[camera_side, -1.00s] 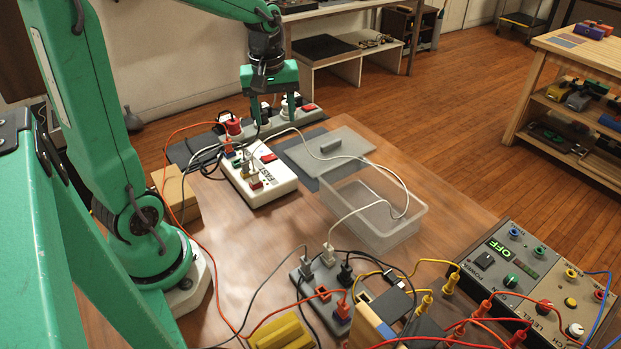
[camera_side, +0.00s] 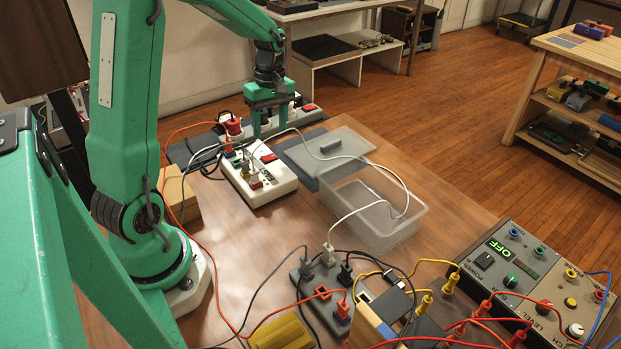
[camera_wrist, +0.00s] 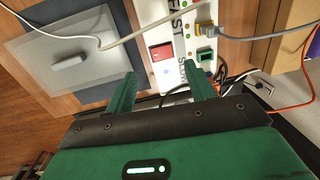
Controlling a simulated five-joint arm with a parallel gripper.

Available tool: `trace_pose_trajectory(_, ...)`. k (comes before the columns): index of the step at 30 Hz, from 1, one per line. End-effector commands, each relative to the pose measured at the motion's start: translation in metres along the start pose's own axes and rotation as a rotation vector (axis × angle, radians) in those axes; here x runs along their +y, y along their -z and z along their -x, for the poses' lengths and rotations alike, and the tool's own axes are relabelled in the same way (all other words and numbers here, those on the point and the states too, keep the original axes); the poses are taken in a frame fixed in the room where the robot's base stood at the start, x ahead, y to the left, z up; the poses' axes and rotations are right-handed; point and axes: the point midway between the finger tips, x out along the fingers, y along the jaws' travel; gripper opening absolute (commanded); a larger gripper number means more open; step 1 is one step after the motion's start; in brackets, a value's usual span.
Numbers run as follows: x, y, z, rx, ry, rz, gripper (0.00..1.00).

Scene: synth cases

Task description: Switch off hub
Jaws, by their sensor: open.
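The white hub (camera_side: 279,190), a low box with lettering, sits on the table behind its middle. Cables are plugged into its left side. A red rocker switch (camera_side: 268,158) is on its top; I cannot tell which way it is tipped. My gripper (camera_side: 272,135) is open and empty, pointing down above the hub's far edge, apart from it. In the wrist view the hub (camera_wrist: 151,12) lies beyond my fingers, and the red switch (camera_wrist: 162,52) shows just ahead of the gap between the fingertips (camera_wrist: 163,80).
A power strip (camera_side: 309,107) with a red switch lies behind the hub. A clear bin (camera_side: 385,238) and a grey lid (camera_side: 345,143) are to its right, with a white cable across them.

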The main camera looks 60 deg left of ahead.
Motion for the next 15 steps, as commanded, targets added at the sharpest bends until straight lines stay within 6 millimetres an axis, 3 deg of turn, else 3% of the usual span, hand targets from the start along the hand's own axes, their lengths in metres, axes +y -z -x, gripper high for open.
trace_pose_trajectory(15, -0.002, 0.003, -0.058, -0.002, 0.002, -0.001, 0.55)
